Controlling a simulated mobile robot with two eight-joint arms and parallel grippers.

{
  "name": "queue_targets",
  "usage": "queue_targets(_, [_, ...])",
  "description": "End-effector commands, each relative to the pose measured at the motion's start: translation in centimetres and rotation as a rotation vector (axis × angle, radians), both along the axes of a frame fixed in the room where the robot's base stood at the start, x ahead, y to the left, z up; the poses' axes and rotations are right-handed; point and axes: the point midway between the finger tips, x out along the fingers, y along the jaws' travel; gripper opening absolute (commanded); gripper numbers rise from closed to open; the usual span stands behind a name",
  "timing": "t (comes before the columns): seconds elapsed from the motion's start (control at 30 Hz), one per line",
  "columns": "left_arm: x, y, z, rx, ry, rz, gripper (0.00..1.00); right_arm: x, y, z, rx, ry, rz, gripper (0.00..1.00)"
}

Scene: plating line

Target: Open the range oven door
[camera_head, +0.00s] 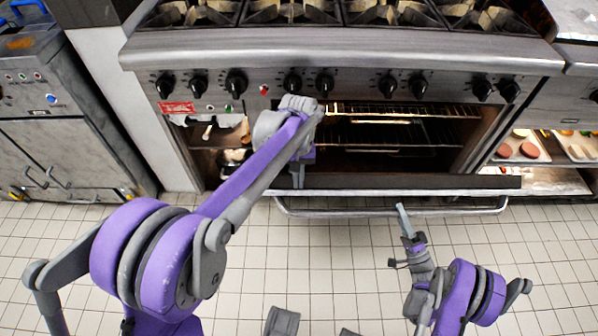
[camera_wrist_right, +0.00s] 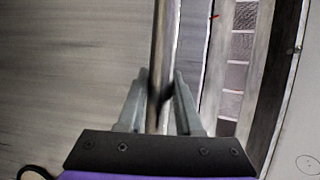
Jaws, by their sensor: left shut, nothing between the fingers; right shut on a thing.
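The range oven door (camera_head: 400,183) is tipped outward, and the oven interior (camera_head: 385,135) with its wire racks shows above it. A metal bar handle (camera_head: 460,210) runs along the door's front. My right gripper (camera_head: 403,212) is shut on this handle; in the right wrist view its fingers (camera_wrist_right: 160,100) close around the bar (camera_wrist_right: 158,50). My left gripper (camera_head: 298,178) is shut and empty, pointing down at the oven opening near the door's top edge. I cannot tell whether it touches the door.
A row of black knobs (camera_head: 325,84) and burners (camera_head: 290,12) lie above the oven. Steel cabinets (camera_head: 50,150) stand at the left. Trays with food (camera_head: 520,148) are on a shelf at the right. The tiled floor (camera_head: 330,260) before the range is clear apart from my arms.

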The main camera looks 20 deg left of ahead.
Motion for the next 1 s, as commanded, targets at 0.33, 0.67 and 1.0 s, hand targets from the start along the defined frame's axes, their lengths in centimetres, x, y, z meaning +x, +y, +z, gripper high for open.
queue_targets(0.33, [-0.8,-0.5,-0.6,-0.006,0.003,-0.003,0.0,0.2,0.0,0.7,0.016,-0.006,0.001,0.42])
queue_targets(0.67, [-0.7,-0.4,-0.5,-0.004,0.001,-0.003,0.0,0.1,0.0,0.5,0.012,-0.006,0.002,0.63])
queue_targets(1.0, [-0.6,-0.4,-0.5,-0.002,0.0,-0.002,0.0,-2.0,-2.2,-1.3,0.011,-0.006,-0.001,0.63])
